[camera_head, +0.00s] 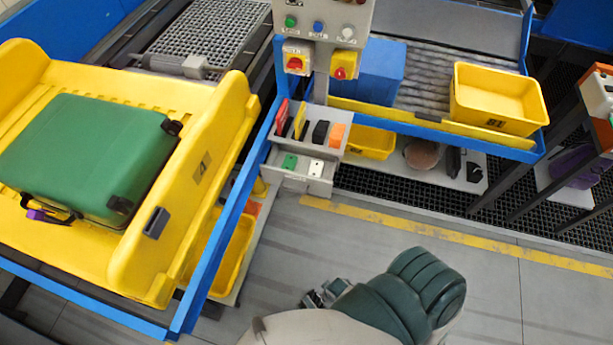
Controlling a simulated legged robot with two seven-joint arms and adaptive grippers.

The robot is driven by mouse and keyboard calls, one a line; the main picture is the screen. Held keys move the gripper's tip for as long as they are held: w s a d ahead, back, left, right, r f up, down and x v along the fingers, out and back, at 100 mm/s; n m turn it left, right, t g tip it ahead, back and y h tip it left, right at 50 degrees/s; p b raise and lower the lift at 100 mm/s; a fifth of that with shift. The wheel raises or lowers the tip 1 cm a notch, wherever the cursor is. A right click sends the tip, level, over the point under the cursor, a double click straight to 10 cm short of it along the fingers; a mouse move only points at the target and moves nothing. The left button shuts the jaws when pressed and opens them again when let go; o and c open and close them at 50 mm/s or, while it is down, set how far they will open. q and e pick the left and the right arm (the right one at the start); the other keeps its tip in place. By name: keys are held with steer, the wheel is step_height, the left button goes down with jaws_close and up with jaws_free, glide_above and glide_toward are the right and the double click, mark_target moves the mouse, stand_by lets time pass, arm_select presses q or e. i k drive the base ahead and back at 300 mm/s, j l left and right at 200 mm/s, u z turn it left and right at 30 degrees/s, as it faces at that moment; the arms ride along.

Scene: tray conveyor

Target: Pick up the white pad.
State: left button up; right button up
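The white pad (316,168) is a small light piece with dark marks. It sits at the front of a grey holder (322,185), to the right of a green pad (290,162). One arm of mine, seemingly the right, shows at the bottom centre with a dark green padded link. A small dark part that looks like its gripper (325,293) shows beside that link, well below the white pad in the picture and apart from it. Its fingers are mostly hidden, so its opening is unclear. My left gripper is not in view.
A yellow tray (138,266) with a green suitcase (88,157) fills the left, beside a blue rail (222,225). The holder has upright slots with red, yellow, black and orange pieces. A button panel (322,22) stands behind it. Yellow bins (497,97) are right. Floor in front is clear.

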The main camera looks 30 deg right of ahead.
mark_target(316, 167)
steer(key=l+u, duration=0.2)
steer(key=l, duration=2.55)
steer(key=i, duration=0.1)
